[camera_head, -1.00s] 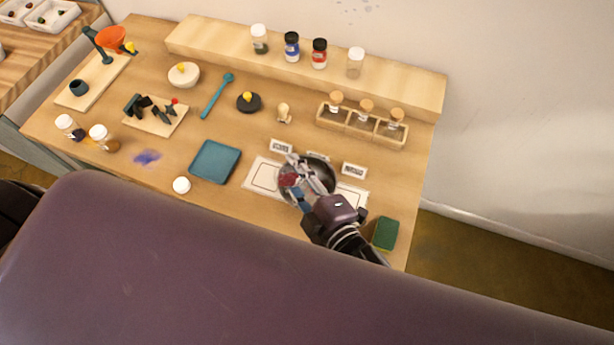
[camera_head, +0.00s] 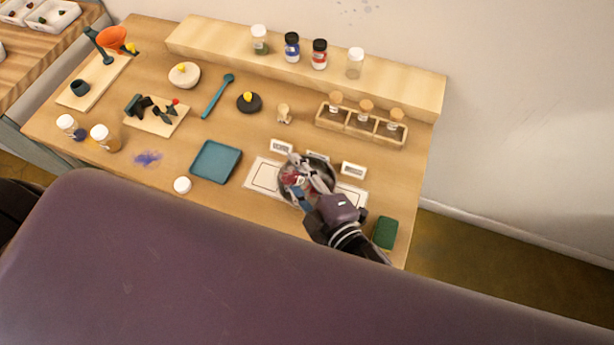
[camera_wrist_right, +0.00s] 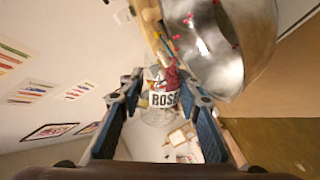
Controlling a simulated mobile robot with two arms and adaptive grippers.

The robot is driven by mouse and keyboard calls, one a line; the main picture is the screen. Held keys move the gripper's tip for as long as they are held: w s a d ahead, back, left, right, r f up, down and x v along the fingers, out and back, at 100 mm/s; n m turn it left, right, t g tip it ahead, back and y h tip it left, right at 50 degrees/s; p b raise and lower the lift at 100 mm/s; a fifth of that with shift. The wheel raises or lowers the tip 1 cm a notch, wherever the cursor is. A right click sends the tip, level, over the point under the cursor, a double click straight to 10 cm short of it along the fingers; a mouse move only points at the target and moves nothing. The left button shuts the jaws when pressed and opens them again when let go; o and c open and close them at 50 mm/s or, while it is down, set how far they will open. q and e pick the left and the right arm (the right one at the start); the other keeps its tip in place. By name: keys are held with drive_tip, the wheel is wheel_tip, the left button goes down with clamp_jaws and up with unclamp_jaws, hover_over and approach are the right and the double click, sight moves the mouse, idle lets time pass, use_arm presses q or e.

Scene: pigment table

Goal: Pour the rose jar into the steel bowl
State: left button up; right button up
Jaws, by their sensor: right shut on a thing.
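My right gripper (camera_head: 301,181) is shut on the rose jar (camera_wrist_right: 163,98), a clear jar whose white label reads "ROSE". Dark red pigment shows near one end of the jar in the right wrist view. The jar is tilted at the steel bowl (camera_wrist_right: 232,75); pink-red bits show on the bowl's inside. In the head view the bowl (camera_head: 331,178) stands on the white mat, partly hidden by my gripper, which is over it. The jar is small and mostly covered there. My left gripper is not in view.
The white mat (camera_head: 264,174) has small label cards behind it. A teal tray (camera_head: 215,161) lies to its left, and a white lid (camera_head: 182,185) nearer the front edge. A green sponge (camera_head: 385,233) is at right. A rack of corked vials (camera_head: 347,126) and a shelf of jars stand behind.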

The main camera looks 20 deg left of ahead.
drive_tip(key=shift+w+d+r+m+y+p, duration=0.25)
drive_tip(key=shift+m+y+p, duration=0.05)
drive_tip(key=shift+m+p, duration=0.6)
idle(2.4)
